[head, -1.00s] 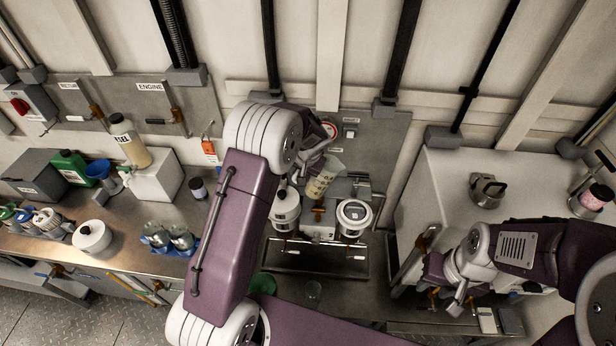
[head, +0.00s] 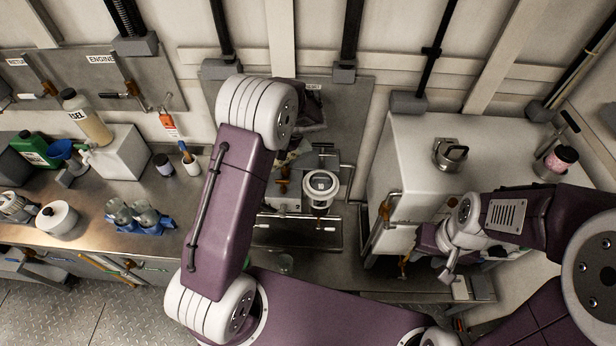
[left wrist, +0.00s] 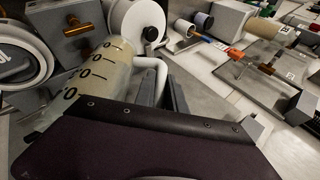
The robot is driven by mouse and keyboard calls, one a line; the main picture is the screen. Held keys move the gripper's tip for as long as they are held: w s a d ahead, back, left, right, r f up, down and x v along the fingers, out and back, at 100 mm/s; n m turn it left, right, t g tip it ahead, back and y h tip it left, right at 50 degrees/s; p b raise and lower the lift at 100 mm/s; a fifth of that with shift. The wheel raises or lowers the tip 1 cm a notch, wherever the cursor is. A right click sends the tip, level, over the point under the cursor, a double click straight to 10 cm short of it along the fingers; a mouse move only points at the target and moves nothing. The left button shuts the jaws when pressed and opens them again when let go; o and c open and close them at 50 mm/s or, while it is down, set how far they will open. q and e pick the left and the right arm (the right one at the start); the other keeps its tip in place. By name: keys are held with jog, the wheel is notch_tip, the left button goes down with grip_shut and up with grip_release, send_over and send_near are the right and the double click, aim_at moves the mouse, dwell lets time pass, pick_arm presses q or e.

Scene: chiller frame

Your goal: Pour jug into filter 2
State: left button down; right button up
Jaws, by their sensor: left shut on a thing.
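The jug (left wrist: 88,78) is clear and yellowish with black graduation marks. My left gripper (left wrist: 165,92) is shut on its white handle (left wrist: 158,70). In the head view my left wrist and forearm hide nearly all of the jug and gripper. A round white filter housing (head: 321,184) stands right of my forearm; the other housing is hidden there. The left wrist view shows one white housing (left wrist: 138,22) beyond the jug and a round pale-rimmed one (left wrist: 20,62) at left.
A brass tap handle (left wrist: 76,27) sits between the housings. A metal kettle (head: 450,154) stands on the white cabinet (head: 410,150). Glass jars in a blue holder (head: 140,217), a white pot (head: 57,218) and a labelled bottle (head: 88,118) are on the left bench.

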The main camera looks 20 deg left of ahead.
pick_arm(q)
jog(key=shift+w+d, duration=0.3)
jog(key=shift+d, duration=0.2)
jog(key=shift+s+a, duration=0.1)
jog(key=shift+a, duration=0.1)
jog(key=shift+f+b, duration=0.1)
jog(key=shift+b, duration=0.25)
jog(key=shift+d+y+b, duration=0.35)
jog(key=shift+y+b, duration=0.15)
jog(key=shift+y, duration=0.1)
jog(key=shift+y+b, duration=0.4)
jog(key=shift+b, duration=0.05)
jog(key=shift+d+r, duration=0.1)
jog(key=shift+r, duration=0.25)
pick_arm(e)
jog(key=f, duration=0.2)
jog(key=shift+w+d+f, duration=0.2)
jog(key=shift+d+f, duration=0.05)
jog(key=shift+f, duration=0.15)
pick_arm(q)
jog(key=shift+d+f+m+b, duration=0.15)
jog(key=shift+f+m+b, duration=0.2)
jog(key=shift+b, duration=0.2)
jog(key=shift+w+d+f+y+b, duration=0.25)
jog(key=shift+d+y+b, duration=0.15)
jog(key=shift+y+b, duration=0.5)
pick_arm(e)
jog(key=shift+f, duration=1.4)
